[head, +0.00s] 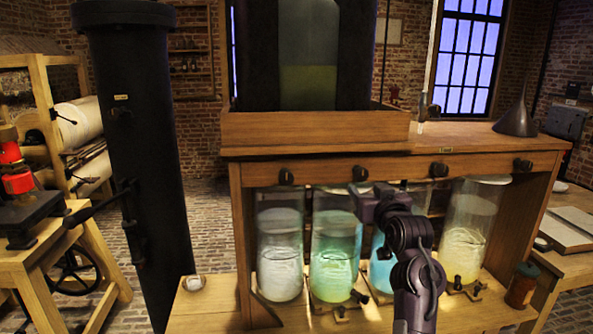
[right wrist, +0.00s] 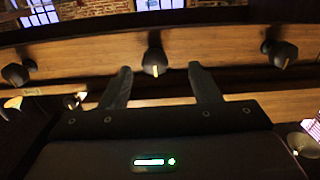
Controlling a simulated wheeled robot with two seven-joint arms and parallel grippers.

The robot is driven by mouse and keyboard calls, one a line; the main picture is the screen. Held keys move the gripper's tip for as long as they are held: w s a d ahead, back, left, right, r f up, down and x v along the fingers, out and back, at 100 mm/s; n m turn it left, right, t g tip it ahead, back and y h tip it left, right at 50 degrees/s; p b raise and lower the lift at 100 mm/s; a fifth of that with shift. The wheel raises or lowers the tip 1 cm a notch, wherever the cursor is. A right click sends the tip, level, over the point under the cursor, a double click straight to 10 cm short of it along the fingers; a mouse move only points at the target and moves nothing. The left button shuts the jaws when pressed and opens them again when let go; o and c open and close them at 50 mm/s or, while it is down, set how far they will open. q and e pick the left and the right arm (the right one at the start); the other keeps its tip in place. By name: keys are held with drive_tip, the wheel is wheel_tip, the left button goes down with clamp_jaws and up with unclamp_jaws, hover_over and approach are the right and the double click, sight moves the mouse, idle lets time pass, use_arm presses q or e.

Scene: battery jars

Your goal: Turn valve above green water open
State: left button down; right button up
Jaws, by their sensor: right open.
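The jar of green water (head: 334,240) stands second from the left under the wooden bench shelf. The dark valve knob (head: 360,174) above it sits on the front wooden rail. My right gripper (head: 363,190) is just below and in front of this knob. In the right wrist view the knob (right wrist: 155,62) lies between the tips of the two open fingers, with its light pointer mark downward. The fingers look apart from it; I cannot tell whether they touch. My left gripper is not in view.
Other knobs sit along the rail: one on the left (head: 286,176) and two on the right (head: 438,169), (head: 522,165). Jars of whitish (head: 280,245), blue and yellow water (head: 468,230) stand below. A black column (head: 135,150) stands at left.

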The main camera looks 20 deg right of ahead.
sight(362, 175)
drive_tip(key=w+d+p, duration=0.1)
drive_tip(key=w, duration=0.1)
drive_tip(key=w+d+r+p, duration=0.1)
drive_tip(key=w, duration=0.1)
drive_tip(key=shift+d+r, duration=0.15)
drive_tip(key=shift+a+p+x, duration=0.25)
drive_tip(key=shift+p+x, duration=0.1)
drive_tip(key=shift+x, duration=0.65)
drive_tip(key=shift+w, duration=0.4)
drive_tip(key=shift+w+d, duration=0.2)
drive_tip(key=shift+w, duration=0.1)
drive_tip(key=c, duration=1)
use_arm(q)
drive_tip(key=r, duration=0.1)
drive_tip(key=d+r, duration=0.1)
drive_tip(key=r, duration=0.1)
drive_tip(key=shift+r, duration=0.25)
